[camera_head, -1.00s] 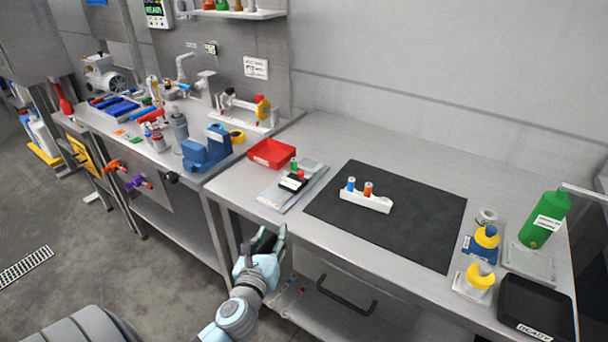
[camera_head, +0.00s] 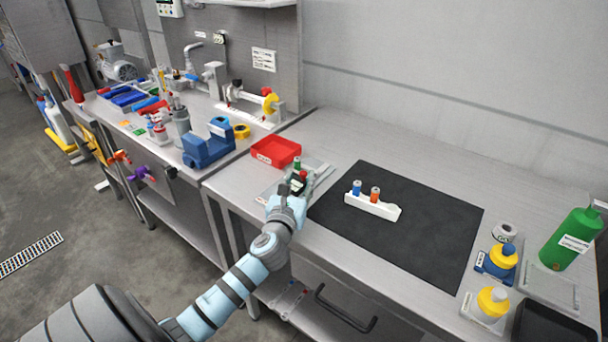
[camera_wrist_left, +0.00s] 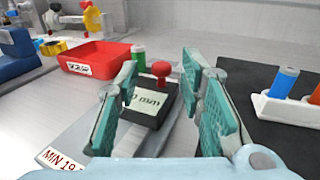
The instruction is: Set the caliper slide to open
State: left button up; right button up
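The caliper looks to be the pale grey plate (camera_wrist_left: 85,135) with a black slide block (camera_wrist_left: 150,103), topped by a red knob (camera_wrist_left: 161,69). A white label is on the block, and a green post (camera_wrist_left: 138,58) stands behind it. In the head view the red knob (camera_head: 303,175) shows just past my left gripper (camera_head: 291,190). In the left wrist view my left gripper (camera_wrist_left: 165,105) is open, its teal finger pads on either side of the block, with gaps visible. My gripper hides part of the plate in the head view. My right gripper is not in view.
A red tray (camera_head: 276,151) sits behind the plate. To the right, a black mat (camera_head: 430,220) holds a white block (camera_head: 372,207) with blue and orange pegs. A blue vise-like object (camera_head: 208,148) stands left. The bench behind the mat is clear.

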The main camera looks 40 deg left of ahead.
aim_at(302, 175)
pick_arm(q)
jog(key=x, duration=0.3)
jog(key=shift+w, duration=0.4)
jog(key=shift+c, duration=0.6)
jog(key=shift+a, duration=0.1)
grip_shut()
